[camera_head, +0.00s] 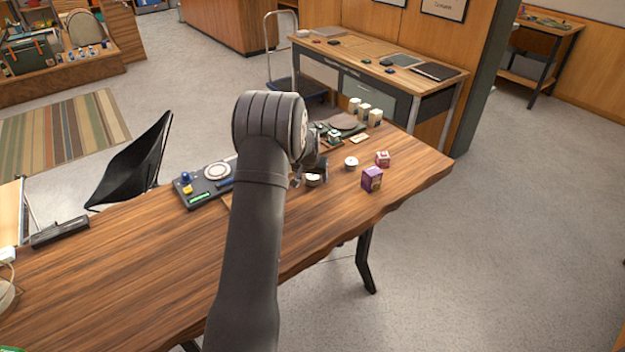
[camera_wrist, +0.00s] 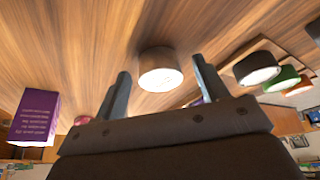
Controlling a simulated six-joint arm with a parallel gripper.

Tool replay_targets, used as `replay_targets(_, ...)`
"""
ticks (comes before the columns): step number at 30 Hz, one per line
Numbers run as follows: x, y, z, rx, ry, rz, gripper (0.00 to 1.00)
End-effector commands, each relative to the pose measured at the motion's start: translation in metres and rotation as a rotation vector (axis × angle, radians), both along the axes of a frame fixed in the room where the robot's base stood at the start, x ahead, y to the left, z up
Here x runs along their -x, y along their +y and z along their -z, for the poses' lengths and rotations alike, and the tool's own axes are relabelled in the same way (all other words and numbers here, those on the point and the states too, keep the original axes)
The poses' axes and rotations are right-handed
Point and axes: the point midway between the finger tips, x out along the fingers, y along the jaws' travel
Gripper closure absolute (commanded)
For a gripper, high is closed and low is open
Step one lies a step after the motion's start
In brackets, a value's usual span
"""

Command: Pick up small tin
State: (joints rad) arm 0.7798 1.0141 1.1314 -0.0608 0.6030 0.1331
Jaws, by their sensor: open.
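A small round tin with a pale lid (camera_wrist: 160,75) stands on the wooden counter in the wrist view, which shows the scene upside down. It sits ahead of the gap between my two fingers, with no contact visible. My gripper (camera_wrist: 162,88) is open and empty. In the head view, my gripper (camera_head: 309,175) is low over the counter, partly hidden by my arm. One round tin (camera_head: 314,181) shows right by it, and another small tin (camera_head: 351,163) stands further right. I cannot tell which of these is the wrist view's centred tin.
Dark and green-sided tins (camera_wrist: 257,70) show at the wrist view's right. A dark tray (camera_head: 204,184) lies left of my arm. The counter's left front is mostly clear.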

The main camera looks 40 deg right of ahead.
Motion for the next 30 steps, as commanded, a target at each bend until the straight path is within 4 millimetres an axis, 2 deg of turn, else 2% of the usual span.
replay_targets(7,0.000,-0.001,0.001,0.001,-0.001,0.000,0.33)
replay_targets(12,0.000,-0.001,0.001,0.001,-0.001,0.000,0.66)
replay_targets(14,0.000,-0.001,0.001,0.001,-0.001,0.000,0.78)
replay_targets(15,0.000,-0.001,0.001,0.001,-0.001,0.000,0.80)
replay_targets(25,-0.001,-0.001,-0.003,0.001,-0.001,0.000,0.81)
replay_targets(30,-0.001,-0.001,-0.021,0.002,-0.002,0.000,0.81)
